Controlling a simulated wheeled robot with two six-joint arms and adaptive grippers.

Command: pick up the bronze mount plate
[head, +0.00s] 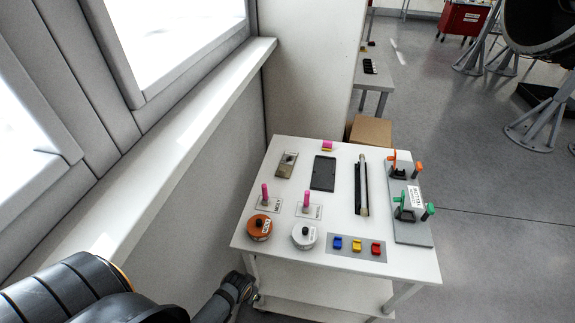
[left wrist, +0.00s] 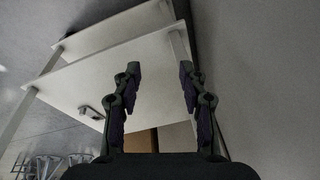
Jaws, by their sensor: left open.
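The mount plate (head: 287,165) looks like a small brownish-grey plate with a dark round feature, lying flat at the back left of the white table (head: 340,146). My left gripper (left wrist: 160,85) is open and empty in the left wrist view, its two dark fingers spread apart, with a white table surface beyond them. A small greyish piece (left wrist: 90,112) lies on that surface left of the fingers; I cannot tell what it is. In the head view part of my left arm shows below the table's front left corner, apart from the plate; its fingertips are not clear. My right gripper is not in view.
Right of the plate lie a dark tray (head: 323,173) and a long dark bar (head: 361,185). Pink-handled pieces (head: 265,194), orange (head: 259,228) and white (head: 304,236) round pieces stand in front. A grey fixture (head: 412,228) fills the right edge. A window ledge (head: 160,150) runs along the left.

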